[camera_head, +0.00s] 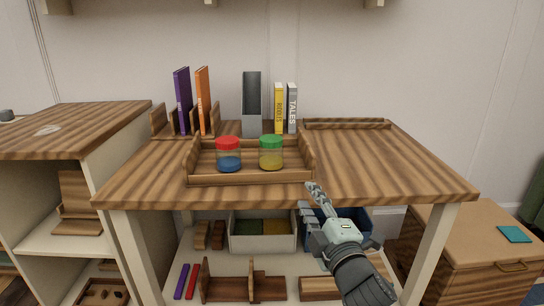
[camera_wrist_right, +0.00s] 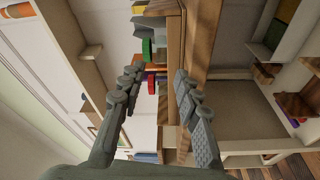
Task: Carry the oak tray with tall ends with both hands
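The oak tray with tall ends (camera_head: 245,180) sits on the striped wooden tabletop, near its front edge. It holds a red-lidded jar with blue contents (camera_head: 229,158) and a green-lidded jar with yellow contents (camera_head: 271,155). My right gripper (camera_head: 311,200) is at the table's front edge, by the tray's right end. In the right wrist view its two fingers (camera_wrist_right: 158,80) are spread apart. The green lid (camera_wrist_right: 147,48) and red lid (camera_wrist_right: 151,85) show beyond them. I cannot tell whether a finger touches the tray. My left gripper is not in view.
Behind the tray stand a book rack with purple and orange books (camera_head: 203,100), a grey holder (camera_head: 251,118) and yellow and white books (camera_head: 286,108).

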